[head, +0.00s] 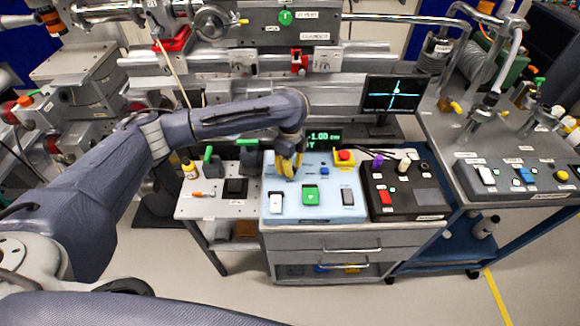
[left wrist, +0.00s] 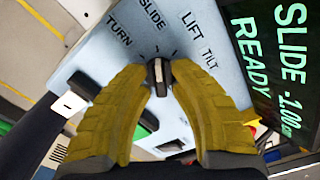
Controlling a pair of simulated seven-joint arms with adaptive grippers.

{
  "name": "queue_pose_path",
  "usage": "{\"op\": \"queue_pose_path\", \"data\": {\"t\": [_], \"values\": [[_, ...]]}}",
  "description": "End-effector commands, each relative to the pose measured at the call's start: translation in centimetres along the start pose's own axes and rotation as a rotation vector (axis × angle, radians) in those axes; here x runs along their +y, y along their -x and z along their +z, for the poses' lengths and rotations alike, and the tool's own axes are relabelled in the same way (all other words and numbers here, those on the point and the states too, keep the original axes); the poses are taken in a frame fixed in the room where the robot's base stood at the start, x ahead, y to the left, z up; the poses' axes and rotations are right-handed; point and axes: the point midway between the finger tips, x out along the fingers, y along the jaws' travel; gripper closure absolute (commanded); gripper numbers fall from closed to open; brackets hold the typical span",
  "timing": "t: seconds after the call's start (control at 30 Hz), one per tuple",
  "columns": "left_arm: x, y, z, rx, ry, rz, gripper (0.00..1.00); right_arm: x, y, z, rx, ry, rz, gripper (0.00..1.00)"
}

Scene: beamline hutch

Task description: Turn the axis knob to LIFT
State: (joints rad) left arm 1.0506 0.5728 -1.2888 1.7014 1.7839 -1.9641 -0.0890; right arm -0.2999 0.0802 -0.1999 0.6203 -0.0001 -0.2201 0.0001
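The axis knob (left wrist: 158,74) is a small dark knob with a light bar on the pale blue control panel (head: 325,211). Printed labels TURN, SLIDE, LIFT and TILT fan around it in the left wrist view. Its bar points up toward SLIDE. My left gripper (head: 288,166) is over the back left of the panel, its yellow fingers pointing down. In the left wrist view the fingertips (left wrist: 159,68) sit on both sides of the knob and appear to touch it. In the head view the gripper hides the knob. My right gripper is not in view.
A display (left wrist: 268,70) beside the panel reads SLIDE, -1.00 and READY. The panel also bears a green button (head: 310,195), a white switch (head: 276,203) and a red emergency button (head: 344,156). A black control box (head: 405,191) stands to the right.

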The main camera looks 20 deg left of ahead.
Motion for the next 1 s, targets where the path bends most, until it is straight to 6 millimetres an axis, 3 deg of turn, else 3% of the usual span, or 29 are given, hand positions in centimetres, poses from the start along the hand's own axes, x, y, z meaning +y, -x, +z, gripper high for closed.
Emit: {"op": "queue_pose_path", "data": {"t": [0.17,0.57,1.0], "values": [[0.0,0.01,-0.01,0.0,0.0,0.0,1.0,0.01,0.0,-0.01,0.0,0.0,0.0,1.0],[0.01,-0.01,0.01,-0.001,-0.035,0.0,1.0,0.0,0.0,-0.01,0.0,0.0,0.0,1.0],[-0.01,0.01,-0.05,-0.001,-0.343,0.001,1.0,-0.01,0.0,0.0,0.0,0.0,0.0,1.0]]}}
